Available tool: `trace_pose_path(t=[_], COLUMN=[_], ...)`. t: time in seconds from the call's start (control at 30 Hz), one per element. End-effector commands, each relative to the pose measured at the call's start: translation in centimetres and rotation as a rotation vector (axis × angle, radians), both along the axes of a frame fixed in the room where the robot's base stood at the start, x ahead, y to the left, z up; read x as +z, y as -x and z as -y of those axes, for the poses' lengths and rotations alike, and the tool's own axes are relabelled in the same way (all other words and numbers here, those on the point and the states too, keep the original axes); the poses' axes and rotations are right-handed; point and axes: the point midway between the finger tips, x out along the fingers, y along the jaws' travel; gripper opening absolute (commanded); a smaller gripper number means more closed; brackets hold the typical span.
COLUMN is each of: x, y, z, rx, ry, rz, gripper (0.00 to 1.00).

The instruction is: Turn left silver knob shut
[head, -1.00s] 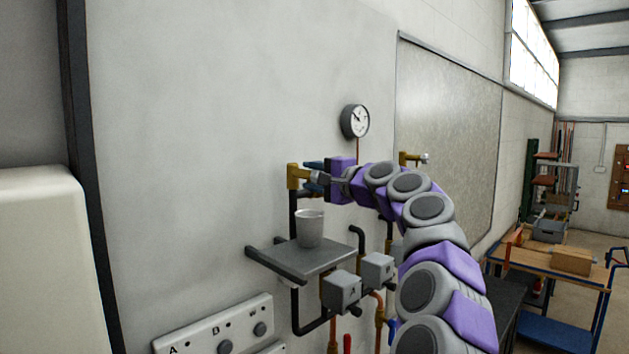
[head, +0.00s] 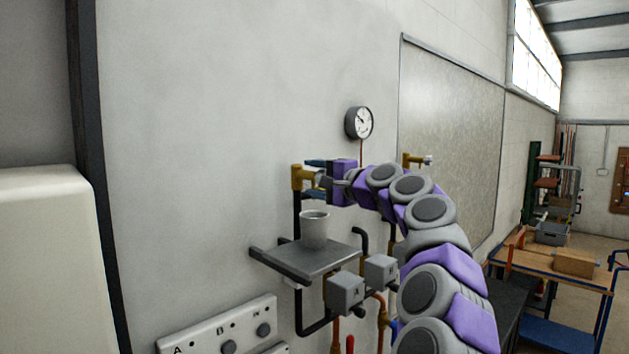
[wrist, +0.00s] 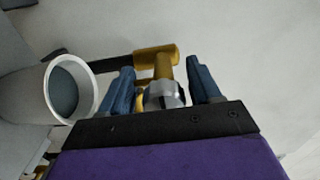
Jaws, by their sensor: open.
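The left silver knob (wrist: 163,96) sits on the end of a brass valve (wrist: 156,56) on a vertical pipe. In the head view the brass valve (head: 299,177) stands at the wall above a shelf, with the knob (head: 321,179) on its right side. My gripper (head: 314,178) is open, its blue fingers above and below the knob. In the wrist view my gripper (wrist: 160,68) has one finger on each side of the knob, with gaps visible. The fingers are not closed on it. A second brass valve with a silver knob (head: 428,160) is farther right, beyond my arm.
A grey cup (head: 314,229) stands on the small shelf (head: 290,262) just below the valve; it is close to my gripper in the wrist view (wrist: 74,88). A gauge (head: 359,122) hangs above. Grey boxes (head: 346,291) and pipes are below. The wall at left is clear.

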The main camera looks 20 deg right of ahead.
Motion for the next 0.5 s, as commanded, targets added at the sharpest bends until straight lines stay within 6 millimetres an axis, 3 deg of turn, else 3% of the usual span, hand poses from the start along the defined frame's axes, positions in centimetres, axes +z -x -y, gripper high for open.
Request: trace_pose_path(t=[0.17, 0.5], x=[0.1, 0.2], y=[0.9, 5.3], z=[0.4, 2.0], rx=[-0.002, -0.003], ry=[-0.001, -0.001], rz=[0.003, 0.005], gripper=[0.63, 0.63])
